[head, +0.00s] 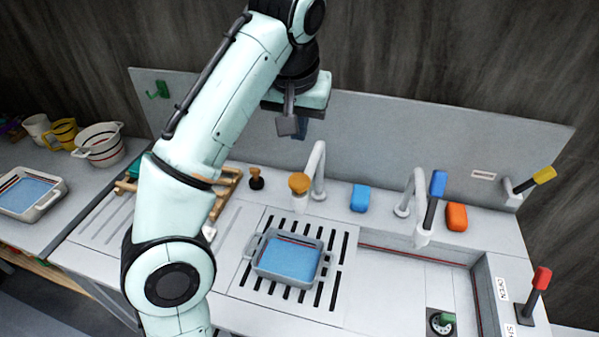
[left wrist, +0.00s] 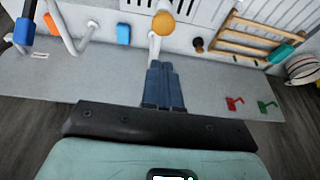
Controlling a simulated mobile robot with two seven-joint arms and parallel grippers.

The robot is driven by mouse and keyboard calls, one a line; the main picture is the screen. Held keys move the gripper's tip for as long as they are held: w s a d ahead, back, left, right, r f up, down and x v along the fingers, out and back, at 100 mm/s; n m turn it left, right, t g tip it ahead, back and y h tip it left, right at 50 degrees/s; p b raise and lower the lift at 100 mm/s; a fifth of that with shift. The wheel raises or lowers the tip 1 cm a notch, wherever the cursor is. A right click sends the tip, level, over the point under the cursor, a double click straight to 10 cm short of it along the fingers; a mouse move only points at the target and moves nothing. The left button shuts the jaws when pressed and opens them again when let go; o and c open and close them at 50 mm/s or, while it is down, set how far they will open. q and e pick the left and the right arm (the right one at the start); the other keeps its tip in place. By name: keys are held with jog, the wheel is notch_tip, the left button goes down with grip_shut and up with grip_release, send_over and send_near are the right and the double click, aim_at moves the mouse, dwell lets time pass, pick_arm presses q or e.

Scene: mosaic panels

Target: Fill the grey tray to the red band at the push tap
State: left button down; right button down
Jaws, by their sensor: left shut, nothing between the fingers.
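The grey tray (head: 288,281) sits upright on the slotted drain beside the push tap (head: 320,172). It holds blue water, and a red band (head: 300,241) shows on its far inner wall just above the water's far edge; I cannot tell the exact gap. The tap has an orange-brown knob (head: 299,182), and no stream shows from it. The knob also shows in the left wrist view (left wrist: 163,23). My left gripper (head: 291,126) is shut and empty, raised above and behind the tap, apart from it. In the left wrist view its fingers (left wrist: 163,84) are together. My right gripper is out of view.
A second tray (head: 47,205) with blue water stands on the left counter by a striped pot (head: 100,145) and mugs. A wooden rack (head: 228,188) is left of the drain. A blue-handled tap (head: 437,185), blue and orange blocks, and red and yellow levers stand right.

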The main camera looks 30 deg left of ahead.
pick_arm(q)
send_near(301, 178)
jog(key=x, duration=0.5)
jog(key=shift+w+f, duration=0.1)
jog(key=shift+w+a+f, duration=0.1)
jog(key=shift+f, duration=0.55)
